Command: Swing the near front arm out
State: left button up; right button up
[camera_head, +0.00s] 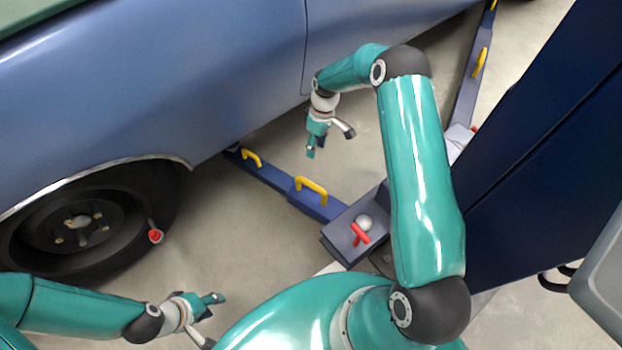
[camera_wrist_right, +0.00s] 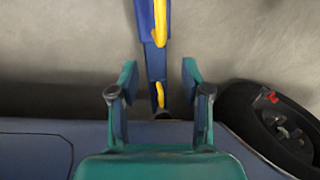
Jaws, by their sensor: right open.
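The near front arm (camera_head: 275,177) is a blue lift arm with two yellow handles. It runs from a grey-blue pivot block (camera_head: 340,245) up-left to the underside of the blue car. My right gripper (camera_head: 330,143) is open and empty, above and to the right of this arm and apart from the handles. In the right wrist view the blue arm (camera_wrist_right: 154,62) and its yellow handles (camera_wrist_right: 160,22) show between and beyond my open fingers (camera_wrist_right: 159,72). My left gripper (camera_head: 210,321) is open and empty at the lower left, away from the arm.
The blue car (camera_head: 190,75) fills the upper left, with its wheel (camera_head: 85,225) below. A red-tipped thing (camera_head: 155,236) is beside the wheel. Another lift arm (camera_head: 466,90) lies at the upper right, near the dark blue column (camera_head: 540,150). Bare floor (camera_head: 235,235) lies between wheel and pivot block.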

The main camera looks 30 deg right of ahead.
aim_at(310, 182)
jog(key=a+f+b, duration=0.1)
jog(key=f, duration=0.4)
jog(key=s+a+f+b, duration=0.1)
jog(key=f, duration=0.5)
jog(key=a+f+b, duration=0.1)
jog(key=f, duration=0.4)
jog(key=shift+s+a+f+b, duration=0.1)
jog(key=shift+s+f+b, duration=0.05)
jog(key=shift+f+b, duration=0.2)
jog(key=shift+r, duration=0.1)
grip_shut()
